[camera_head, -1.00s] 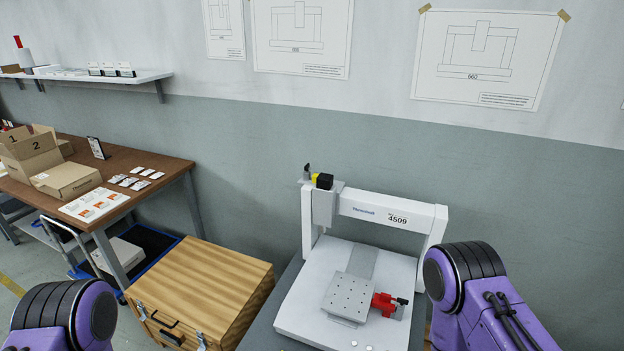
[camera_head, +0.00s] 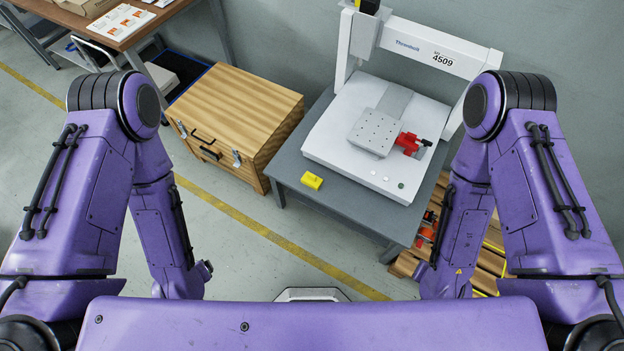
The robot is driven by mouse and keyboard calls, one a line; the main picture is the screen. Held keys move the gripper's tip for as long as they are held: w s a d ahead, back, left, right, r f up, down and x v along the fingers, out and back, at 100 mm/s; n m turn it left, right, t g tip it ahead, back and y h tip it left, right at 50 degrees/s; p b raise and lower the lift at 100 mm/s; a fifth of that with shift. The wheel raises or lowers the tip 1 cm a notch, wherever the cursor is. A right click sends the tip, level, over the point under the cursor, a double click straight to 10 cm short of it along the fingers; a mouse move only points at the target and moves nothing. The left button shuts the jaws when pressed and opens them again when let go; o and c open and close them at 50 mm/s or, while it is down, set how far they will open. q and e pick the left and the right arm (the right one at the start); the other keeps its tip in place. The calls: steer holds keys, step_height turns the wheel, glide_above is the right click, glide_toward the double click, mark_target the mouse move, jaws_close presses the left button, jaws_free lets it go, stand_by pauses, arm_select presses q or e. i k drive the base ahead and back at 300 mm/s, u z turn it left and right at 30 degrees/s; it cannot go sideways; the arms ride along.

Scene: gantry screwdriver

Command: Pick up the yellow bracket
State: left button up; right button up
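The yellow bracket (camera_head: 311,181) is a small yellow block. It lies on the grey table (camera_head: 290,166) near its front left corner, in front of the white gantry machine. Nothing touches it. Both of my purple arms hang down at the left and right of the picture. Neither gripper's fingers can be made out; the arms' lower ends are low in the view, well apart from the bracket.
The gantry machine (camera_head: 430,48) stands on the table, with a perforated plate (camera_head: 374,132) and a red clamp (camera_head: 408,141) on its bed. A wooden chest (camera_head: 238,115) is left of the table. A pallet (camera_head: 405,264) with items lies at right. The floor in front is clear.

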mark_target(313, 181)
steer(key=u, duration=1.6)
steer(key=i, duration=1.05)
steer(key=z, duration=3.15)
